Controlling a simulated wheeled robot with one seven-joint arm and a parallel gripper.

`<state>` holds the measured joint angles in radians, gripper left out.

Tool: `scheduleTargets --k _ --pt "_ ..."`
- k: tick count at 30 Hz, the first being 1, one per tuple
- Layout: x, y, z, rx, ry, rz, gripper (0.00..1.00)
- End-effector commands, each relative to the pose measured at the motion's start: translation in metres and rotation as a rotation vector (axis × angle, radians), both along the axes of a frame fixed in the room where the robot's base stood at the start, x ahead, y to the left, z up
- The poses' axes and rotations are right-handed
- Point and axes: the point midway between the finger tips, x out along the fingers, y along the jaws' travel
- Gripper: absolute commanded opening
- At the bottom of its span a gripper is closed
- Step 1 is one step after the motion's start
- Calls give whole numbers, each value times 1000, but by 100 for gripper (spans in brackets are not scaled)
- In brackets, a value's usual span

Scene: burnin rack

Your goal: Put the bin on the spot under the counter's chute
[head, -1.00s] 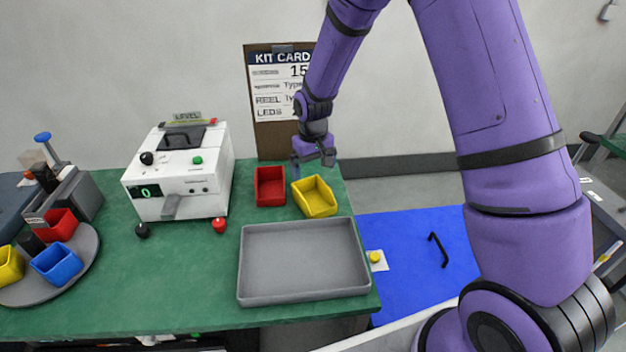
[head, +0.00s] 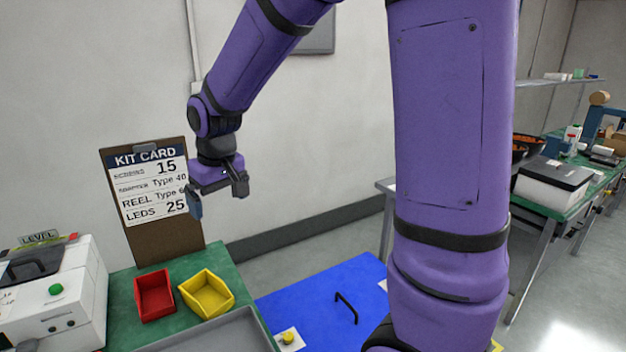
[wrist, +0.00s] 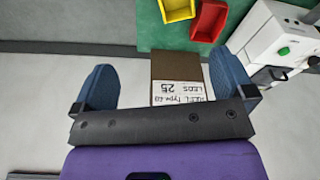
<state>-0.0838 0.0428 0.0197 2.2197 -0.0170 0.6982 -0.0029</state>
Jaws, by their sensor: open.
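A red bin (head: 154,296) and a yellow bin (head: 207,293) stand side by side on the green table; both look empty. They also show at the top of the wrist view, yellow (wrist: 177,9) and red (wrist: 209,20). The white counter (head: 55,290) is cut off at the left edge, and its chute and the spot below it are out of the head view. It shows partly in the wrist view (wrist: 272,38). My gripper (head: 219,196) is open and empty, above and behind the bins, in front of the kit card. Its blue fingers (wrist: 165,82) are spread apart.
The kit card board (head: 152,200) leans at the table's back edge. A grey tray (head: 225,333) lies in front of the bins. Another bench (head: 570,205) stands far right.

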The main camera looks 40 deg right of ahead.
Motion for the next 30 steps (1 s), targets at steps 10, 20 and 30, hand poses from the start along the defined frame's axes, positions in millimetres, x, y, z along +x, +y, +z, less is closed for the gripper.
scheduleTargets --k 10,20,30 --pt "-96 -23 76 12 -123 -51 100" --pt "-190 -38 107 25 -229 -95 100" --pt "-236 -42 108 32 -279 -115 82"
